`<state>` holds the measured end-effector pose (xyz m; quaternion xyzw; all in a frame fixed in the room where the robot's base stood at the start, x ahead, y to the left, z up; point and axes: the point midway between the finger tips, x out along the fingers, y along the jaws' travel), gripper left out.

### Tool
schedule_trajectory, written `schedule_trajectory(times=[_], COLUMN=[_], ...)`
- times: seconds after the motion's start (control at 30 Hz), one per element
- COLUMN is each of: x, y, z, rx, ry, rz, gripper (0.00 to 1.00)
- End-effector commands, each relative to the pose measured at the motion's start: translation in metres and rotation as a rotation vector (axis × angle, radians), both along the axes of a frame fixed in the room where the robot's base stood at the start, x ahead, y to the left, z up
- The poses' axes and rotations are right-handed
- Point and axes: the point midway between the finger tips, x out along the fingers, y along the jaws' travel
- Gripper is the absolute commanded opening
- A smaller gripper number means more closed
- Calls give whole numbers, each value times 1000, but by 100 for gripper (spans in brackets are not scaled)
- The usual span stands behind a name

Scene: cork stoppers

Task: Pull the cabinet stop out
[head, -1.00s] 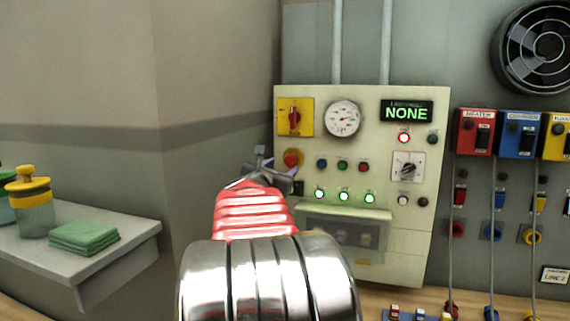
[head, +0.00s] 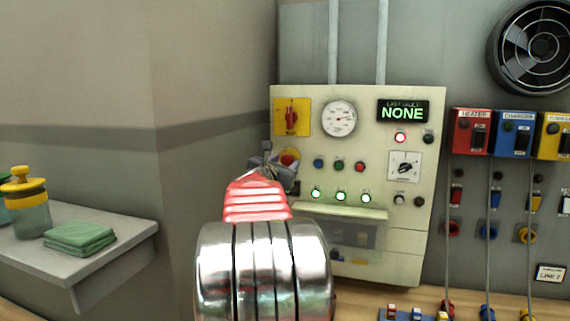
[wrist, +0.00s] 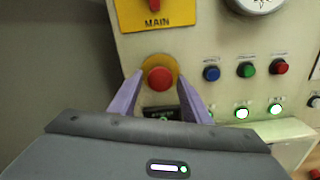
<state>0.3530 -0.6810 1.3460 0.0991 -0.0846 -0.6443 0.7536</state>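My gripper (wrist: 160,76) is open. In the wrist view its two purple fingers stand on either side of the button, apart from it in the picture. I cannot tell how deep the fingertips reach along the button. In the head view my gripper (head: 266,157) is at the left edge of the panel, overlapping the stop.
Above the stop is a yellow main switch (head: 291,117) with a red handle. Several small coloured buttons and lit white lamps (head: 341,196) lie to its right. A ledge (head: 330,212) juts out below the lamps. A shelf (head: 105,260) with cloths is at the left.

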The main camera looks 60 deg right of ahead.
Motion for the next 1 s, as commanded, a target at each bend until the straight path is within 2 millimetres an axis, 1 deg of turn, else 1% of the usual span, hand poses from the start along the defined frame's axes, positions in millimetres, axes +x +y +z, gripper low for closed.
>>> schedule_trajectory(times=[0.03,0.07,0.6,0.83,1.0], x=[0,0,0,0,-1], y=[0,0,0,2,13], z=[0,0,0,1,1], rx=[0,0,0,0,-1], ry=[0,0,0,0,0], rz=[0,0,1,1,2], gripper=[40,38,0,0,0])
